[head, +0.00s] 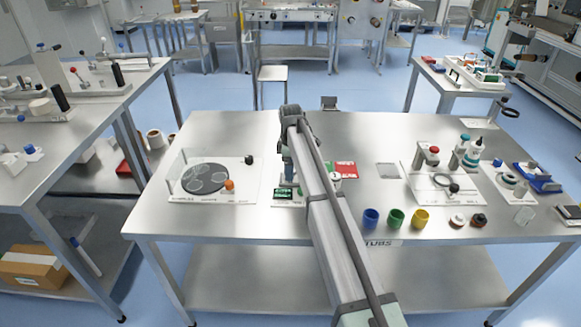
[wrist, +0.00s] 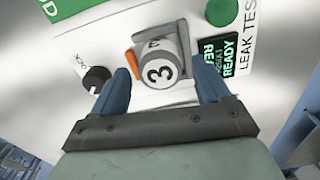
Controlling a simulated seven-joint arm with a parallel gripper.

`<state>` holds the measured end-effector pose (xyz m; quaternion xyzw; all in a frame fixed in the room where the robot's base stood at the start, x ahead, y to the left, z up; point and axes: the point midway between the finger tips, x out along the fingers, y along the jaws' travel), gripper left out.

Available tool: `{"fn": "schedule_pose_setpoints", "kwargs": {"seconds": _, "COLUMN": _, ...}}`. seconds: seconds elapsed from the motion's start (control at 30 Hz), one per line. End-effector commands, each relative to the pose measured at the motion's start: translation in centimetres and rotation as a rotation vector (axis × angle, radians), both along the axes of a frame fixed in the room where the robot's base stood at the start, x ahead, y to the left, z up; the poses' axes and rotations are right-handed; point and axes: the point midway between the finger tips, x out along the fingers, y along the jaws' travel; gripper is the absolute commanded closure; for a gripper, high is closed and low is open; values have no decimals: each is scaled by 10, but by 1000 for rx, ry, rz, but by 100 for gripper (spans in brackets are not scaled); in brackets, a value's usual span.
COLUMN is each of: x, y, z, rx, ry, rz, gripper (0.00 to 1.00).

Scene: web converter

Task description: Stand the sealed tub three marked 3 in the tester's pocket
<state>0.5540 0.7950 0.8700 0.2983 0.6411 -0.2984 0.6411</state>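In the wrist view a white tub marked 3 (wrist: 160,70) sits at a grey seat on the white leak tester (wrist: 65,55), with an orange piece at its left; this looks like the pocket, but how deep the tub sits is unclear. My gripper (wrist: 160,66) has its two blue fingers apart, one on each side of the tub, with a visible gap on both sides. The tester's display (wrist: 215,62) reads READY. In the head view my gripper (head: 287,160) is over the tester at the table's middle, and my arm hides the tub.
On the tester are a black knob (wrist: 97,78) and a green button (wrist: 222,12). In the head view, blue (head: 371,218), green (head: 396,218) and yellow (head: 421,218) cups stand to the right. A plate with a dark disc (head: 205,175) lies left.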

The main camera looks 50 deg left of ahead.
Motion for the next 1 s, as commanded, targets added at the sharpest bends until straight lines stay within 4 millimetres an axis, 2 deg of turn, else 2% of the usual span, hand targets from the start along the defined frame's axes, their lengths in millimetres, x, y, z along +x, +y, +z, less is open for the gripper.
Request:
{"fn": "schedule_pose_setpoints", "kwargs": {"seconds": 0.23, "x": 0, "y": 0, "z": 1, "rx": 0, "ry": 0, "rz": 0, "gripper": 23}}
{"fn": "schedule_pose_setpoints", "kwargs": {"seconds": 0.37, "x": 0, "y": 0, "z": 7, "rx": 1, "ry": -1, "rz": 0, "gripper": 23}}
{"fn": "schedule_pose_setpoints", "kwargs": {"seconds": 0.57, "x": 0, "y": 1, "z": 37, "rx": 2, "ry": -1, "rz": 0, "gripper": 23}}
{"fn": "schedule_pose_setpoints", "kwargs": {"seconds": 0.8, "x": 1, "y": 1, "z": 83, "rx": 2, "ry": -1, "rz": 0, "gripper": 23}}
{"fn": "schedule_pose_setpoints", "kwargs": {"seconds": 1.0, "x": 0, "y": 1, "z": 110, "rx": 1, "ry": -1, "rz": 0, "gripper": 23}}
